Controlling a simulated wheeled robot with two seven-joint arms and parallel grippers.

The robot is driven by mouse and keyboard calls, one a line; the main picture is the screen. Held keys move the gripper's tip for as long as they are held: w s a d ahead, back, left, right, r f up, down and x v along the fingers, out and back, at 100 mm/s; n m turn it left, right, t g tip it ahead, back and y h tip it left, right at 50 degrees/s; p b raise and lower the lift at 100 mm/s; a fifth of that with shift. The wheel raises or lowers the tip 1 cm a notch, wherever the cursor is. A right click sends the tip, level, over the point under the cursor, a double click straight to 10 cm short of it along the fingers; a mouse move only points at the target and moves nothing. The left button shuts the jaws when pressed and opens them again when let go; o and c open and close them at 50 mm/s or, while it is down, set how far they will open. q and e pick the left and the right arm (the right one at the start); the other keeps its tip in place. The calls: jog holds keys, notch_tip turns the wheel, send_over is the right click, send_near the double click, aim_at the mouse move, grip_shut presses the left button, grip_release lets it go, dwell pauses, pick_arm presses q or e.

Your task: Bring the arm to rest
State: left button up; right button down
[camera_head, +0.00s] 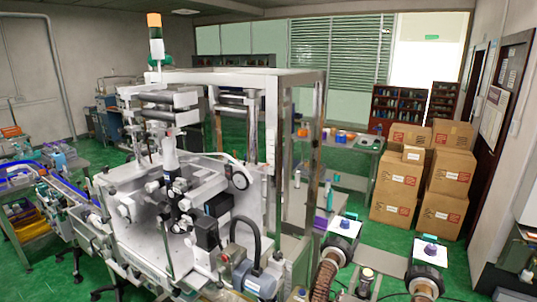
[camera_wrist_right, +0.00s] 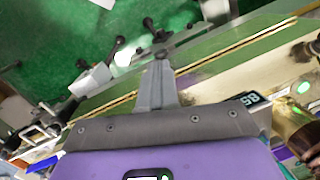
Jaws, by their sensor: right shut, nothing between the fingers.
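My right gripper (camera_wrist_right: 160,68) shows in the right wrist view as grey fingers closed together in front of a purple body. Nothing is held between them. They are over a green and cream surface (camera_wrist_right: 235,58), and I cannot tell the gap to it. In the head view, parts of my arms show at the bottom right, but I cannot make out either gripper there. The left gripper is not visible.
The white sleeve applicator machine (camera_head: 133,196) fills the middle of the head view. A bench (camera_head: 352,150) with small items stands behind it. Stacked cardboard boxes (camera_head: 398,180) stand at the right. Green floor (camera_head: 375,243) shows between them and my arms.

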jog(key=s+a+f+n+b, duration=0.2)
jog(key=s+f, duration=0.3)
jog(key=f, duration=0.5)
jog(key=s+a+f+n+y+b, duration=0.1)
jog(key=s+a+f+b, duration=0.4)
jog(key=f, duration=0.6)
jog(key=s+a+f+n+y+b, duration=0.1)
jog(key=s+a+f+n+b, duration=0.2)
jog(key=s+f, duration=0.3)
notch_tip(320, 180, down, 5)
jog(key=shift+a+r+n+t+b, duration=0.15)
jog(key=shift+a+n+t+b, duration=0.15)
jog(key=shift+b, duration=0.45)
